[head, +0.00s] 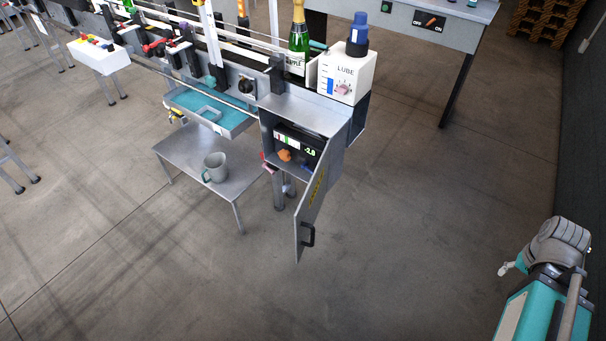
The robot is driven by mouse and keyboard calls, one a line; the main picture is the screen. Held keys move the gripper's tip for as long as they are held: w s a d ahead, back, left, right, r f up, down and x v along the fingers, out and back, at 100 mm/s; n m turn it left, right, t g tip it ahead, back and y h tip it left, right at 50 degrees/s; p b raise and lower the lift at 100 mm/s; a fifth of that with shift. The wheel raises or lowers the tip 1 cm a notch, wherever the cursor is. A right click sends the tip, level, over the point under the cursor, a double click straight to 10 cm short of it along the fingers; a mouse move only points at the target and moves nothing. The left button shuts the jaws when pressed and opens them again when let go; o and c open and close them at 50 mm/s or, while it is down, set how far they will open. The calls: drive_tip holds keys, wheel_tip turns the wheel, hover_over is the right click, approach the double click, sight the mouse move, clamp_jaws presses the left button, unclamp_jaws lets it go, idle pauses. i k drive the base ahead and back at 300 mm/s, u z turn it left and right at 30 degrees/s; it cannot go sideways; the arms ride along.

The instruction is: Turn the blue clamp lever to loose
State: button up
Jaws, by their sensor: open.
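I cannot make out a clamp lever for certain. A small dark blue part (305,166) shows low inside the open cabinet (328,127), to the right of an orange knob (285,155). It is too small and shaded to tell its shape or its setting. Part of my own arm shows at the lower right, far from the cabinet. My gripper's fingers cannot be made out there.
The cabinet door (311,205) hangs open toward the front. A lube box (345,75) and a green bottle (298,38) stand above the cabinet. A low table (185,160) with a grey mug (214,167) is left. The floor between cabinet and arm is clear.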

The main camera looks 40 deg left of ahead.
sight(304, 165)
drive_tip(key=u, duration=0.05)
drive_tip(key=k, duration=1.25)
drive_tip(key=u, duration=1.8)
drive_tip(key=i, duration=1.3)
drive_tip(key=u, duration=0.05)
